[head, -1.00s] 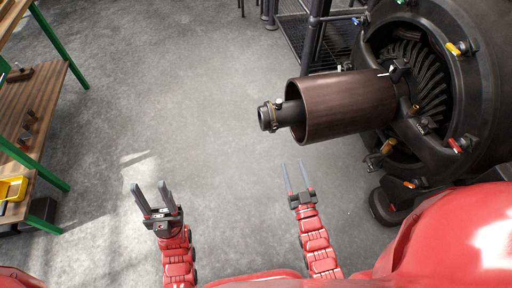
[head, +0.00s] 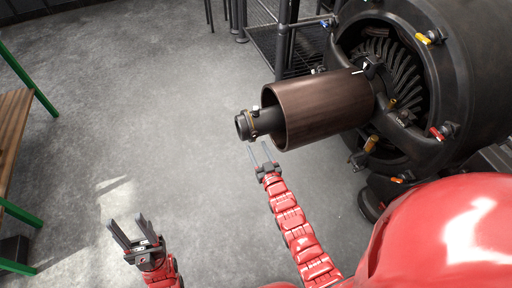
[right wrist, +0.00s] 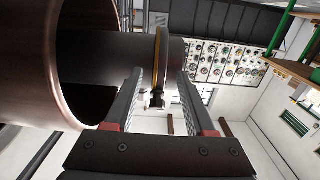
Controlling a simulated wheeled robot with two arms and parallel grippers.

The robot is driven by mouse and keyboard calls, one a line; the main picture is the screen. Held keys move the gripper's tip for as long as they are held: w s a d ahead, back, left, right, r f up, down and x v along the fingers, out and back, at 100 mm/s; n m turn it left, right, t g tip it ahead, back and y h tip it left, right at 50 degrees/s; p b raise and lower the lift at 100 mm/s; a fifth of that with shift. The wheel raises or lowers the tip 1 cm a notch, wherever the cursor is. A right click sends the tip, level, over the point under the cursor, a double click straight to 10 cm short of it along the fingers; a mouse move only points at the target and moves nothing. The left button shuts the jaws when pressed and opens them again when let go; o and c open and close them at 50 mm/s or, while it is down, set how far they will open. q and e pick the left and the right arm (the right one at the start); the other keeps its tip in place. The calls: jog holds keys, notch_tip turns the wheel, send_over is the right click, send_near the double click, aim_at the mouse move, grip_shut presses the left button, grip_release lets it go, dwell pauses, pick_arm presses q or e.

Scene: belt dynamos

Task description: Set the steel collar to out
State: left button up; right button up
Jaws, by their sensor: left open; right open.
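The dark shaft (head: 268,121) sticks out to the left from the wide brown cylinder (head: 318,107) of the dynamo. Near its free end sits a narrow collar (head: 251,124) with a brass-coloured band and a small knob on top. In the right wrist view the band (right wrist: 161,55) circles the shaft, with a small dark fitting (right wrist: 156,99) beneath. My right gripper (head: 259,150) is open just below the shaft end; in its wrist view the fingers (right wrist: 160,82) point up on either side of the band, apparently holding nothing. My left gripper (head: 128,224) is open and empty at lower left.
The black dynamo housing (head: 455,75) fills the right side, with several coloured-tipped fittings around its opening. A metal mesh platform (head: 270,47) stands behind. A wooden bench (head: 12,125) with green legs is at far left. The grey floor between is clear.

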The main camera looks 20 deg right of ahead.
jog(key=shift+w, duration=1)
jog(key=shift+c, duration=0.2)
grip_shut()
dwell(0.6)
